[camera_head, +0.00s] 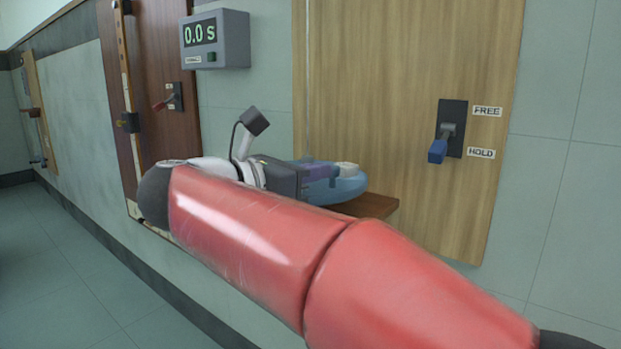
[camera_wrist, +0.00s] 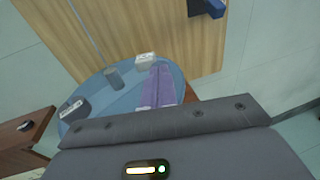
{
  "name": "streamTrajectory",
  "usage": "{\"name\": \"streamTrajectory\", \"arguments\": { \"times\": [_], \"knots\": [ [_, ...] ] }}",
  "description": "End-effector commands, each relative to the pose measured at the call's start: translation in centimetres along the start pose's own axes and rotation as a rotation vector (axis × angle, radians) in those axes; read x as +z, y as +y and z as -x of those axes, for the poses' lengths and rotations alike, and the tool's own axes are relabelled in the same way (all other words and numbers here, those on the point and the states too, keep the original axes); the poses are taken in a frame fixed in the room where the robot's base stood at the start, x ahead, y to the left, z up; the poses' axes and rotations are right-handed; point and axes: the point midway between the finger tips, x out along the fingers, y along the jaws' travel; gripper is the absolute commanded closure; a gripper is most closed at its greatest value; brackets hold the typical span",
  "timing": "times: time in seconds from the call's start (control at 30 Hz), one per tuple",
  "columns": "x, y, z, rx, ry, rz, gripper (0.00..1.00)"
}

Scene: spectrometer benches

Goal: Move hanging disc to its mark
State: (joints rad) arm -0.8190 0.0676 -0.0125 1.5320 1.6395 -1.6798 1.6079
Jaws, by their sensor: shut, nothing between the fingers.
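My gripper (camera_head: 325,170) has purple fingers that look closed together, with nothing seen between them. A thin pale vertical line (camera_head: 308,60) runs down the board.
A lever with a blue handle (camera_head: 438,150) sits between FREE and HOLD labels, handle low. A timer (camera_head: 215,40) reads 0.0 s. A brown shelf (camera_head: 375,205) is under the tray. A dark board (camera_head: 150,70) stands left.

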Motion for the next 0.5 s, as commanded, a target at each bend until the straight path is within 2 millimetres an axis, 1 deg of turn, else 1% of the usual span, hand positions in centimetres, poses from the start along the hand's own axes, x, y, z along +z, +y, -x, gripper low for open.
{"name": "streamTrajectory", "arguments": {
  "times": [0.27, 0.5],
  "knots": [
    [-0.4, -0.5, -0.6, 0.060, 0.000, 0.002, 1.00],
    [-0.5, -1.0, -1.6, 0.170, 0.000, 0.008, 1.00]
  ]
}}
